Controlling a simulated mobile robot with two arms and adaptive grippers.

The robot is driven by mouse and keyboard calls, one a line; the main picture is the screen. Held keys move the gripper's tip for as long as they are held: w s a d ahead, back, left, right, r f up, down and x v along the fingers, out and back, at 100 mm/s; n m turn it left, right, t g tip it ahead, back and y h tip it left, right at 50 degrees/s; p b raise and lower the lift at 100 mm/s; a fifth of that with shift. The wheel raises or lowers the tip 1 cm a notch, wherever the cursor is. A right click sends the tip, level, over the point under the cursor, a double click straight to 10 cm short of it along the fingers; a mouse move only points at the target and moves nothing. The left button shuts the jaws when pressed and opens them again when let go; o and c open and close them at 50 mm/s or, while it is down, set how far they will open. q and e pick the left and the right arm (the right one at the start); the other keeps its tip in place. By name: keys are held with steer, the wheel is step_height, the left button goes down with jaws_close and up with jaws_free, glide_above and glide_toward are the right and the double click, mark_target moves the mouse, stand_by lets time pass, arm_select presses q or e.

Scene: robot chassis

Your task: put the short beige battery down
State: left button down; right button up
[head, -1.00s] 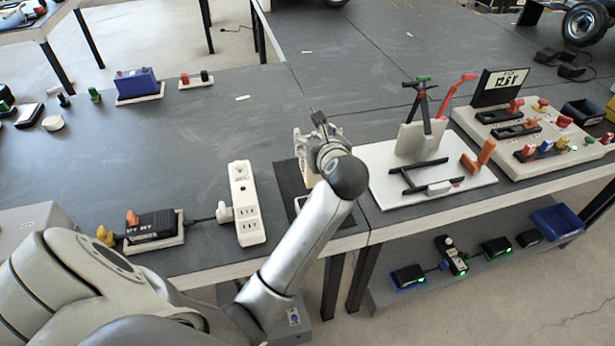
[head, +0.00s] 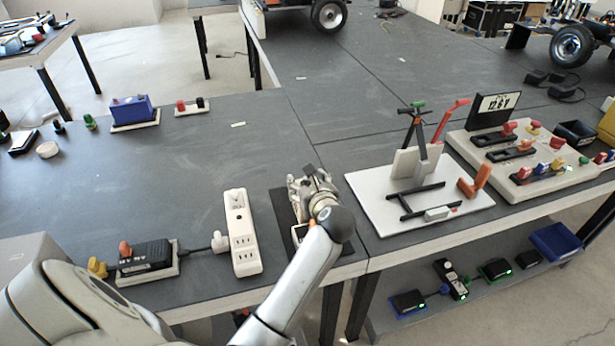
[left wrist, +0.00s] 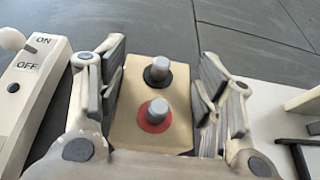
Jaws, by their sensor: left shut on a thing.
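The short beige battery (left wrist: 128,128) shows in the left wrist view, with a black-ringed terminal and a red-ringed terminal on top. It sits between the two fingers of my left gripper (head: 312,180), which is shut on its sides. In the head view the gripper points down over the black mat (head: 279,208) at the table's front edge, and the gripper and wrist hide most of the battery. I cannot tell whether its underside touches the mat. My right gripper is not in view.
A white power strip (head: 239,226) stands close left of the mat. A white board (head: 372,213) with a black and red stand lies close right. A black charger (head: 146,255) is at the front left, a blue battery (head: 131,109) at the back left. The table middle is clear.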

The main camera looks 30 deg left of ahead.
arm_select(q)
steer(key=shift+f, duration=0.65)
steer(key=c, duration=0.9)
jaws_free()
steer(key=shift+f, duration=0.3)
steer(key=o, duration=0.5)
steer(key=shift+s, duration=0.1)
steer(key=shift+r, duration=0.1)
